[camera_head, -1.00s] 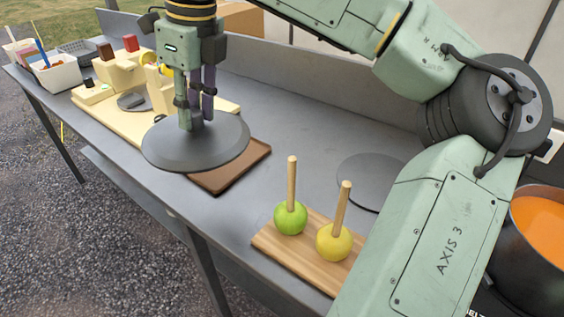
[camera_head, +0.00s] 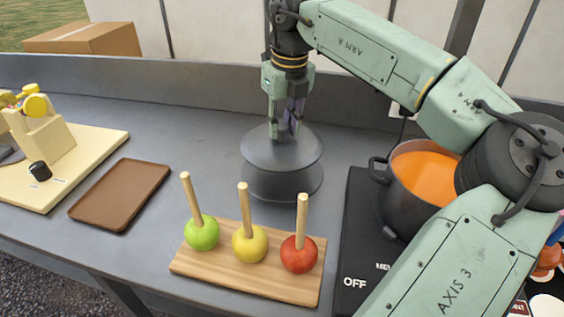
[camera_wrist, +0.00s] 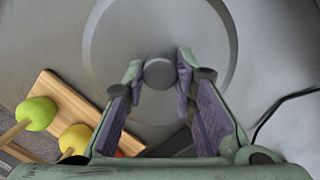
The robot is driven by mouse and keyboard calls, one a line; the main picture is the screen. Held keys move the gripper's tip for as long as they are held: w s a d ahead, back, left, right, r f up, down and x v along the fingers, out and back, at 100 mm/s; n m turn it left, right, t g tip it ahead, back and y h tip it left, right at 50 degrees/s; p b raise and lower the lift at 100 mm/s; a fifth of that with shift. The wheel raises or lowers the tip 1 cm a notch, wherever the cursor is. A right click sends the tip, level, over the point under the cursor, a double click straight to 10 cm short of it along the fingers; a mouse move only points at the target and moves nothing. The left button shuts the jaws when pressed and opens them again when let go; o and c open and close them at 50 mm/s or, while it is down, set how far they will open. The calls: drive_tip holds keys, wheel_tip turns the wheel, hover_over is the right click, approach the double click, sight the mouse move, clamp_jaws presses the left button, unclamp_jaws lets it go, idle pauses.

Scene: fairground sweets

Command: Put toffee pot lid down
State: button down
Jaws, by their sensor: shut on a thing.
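The toffee pot lid (camera_head: 260,150) is a round dark grey disc with a knob. My gripper (camera_head: 283,132) points down and is shut on the lid's knob, which shows between the fingers in the wrist view (camera_wrist: 160,72). The lid is level over the back middle of the grey table, behind the apple board. A dark round area lies directly under it; the lid hides most of this, and I cannot tell whether they touch. The toffee pot (camera_head: 392,205), dark and uncovered with orange toffee inside, stands to the right.
A wooden board (camera_head: 215,265) with green, yellow and red apples on sticks lies in front. The pot stands on a black hob (camera_head: 352,235). A brown tray (camera_head: 120,195) and cream stand (camera_head: 95,150) are left. Bare table lies left of the lid.

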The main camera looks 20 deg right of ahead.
sight(282, 151)
wheel_tip(282, 151, down, 7)
drive_tip(key=b, duration=0.4)
drive_tip(key=shift+f, duration=0.2)
drive_tip(key=c, duration=1.3)
unclamp_jaws()
drive_tip(key=r+p, duration=0.2)
drive_tip(key=r, duration=0.2)
drive_tip(key=s+r+p, duration=0.1)
drive_tip(key=r+p, duration=0.2)
drive_tip(key=r, duration=0.1)
drive_tip(key=r+p, duration=0.3)
drive_tip(key=r, duration=0.1)
drive_tip(key=shift+s+d+r, duration=0.15)
drive_tip(key=shift+s, duration=0.2)
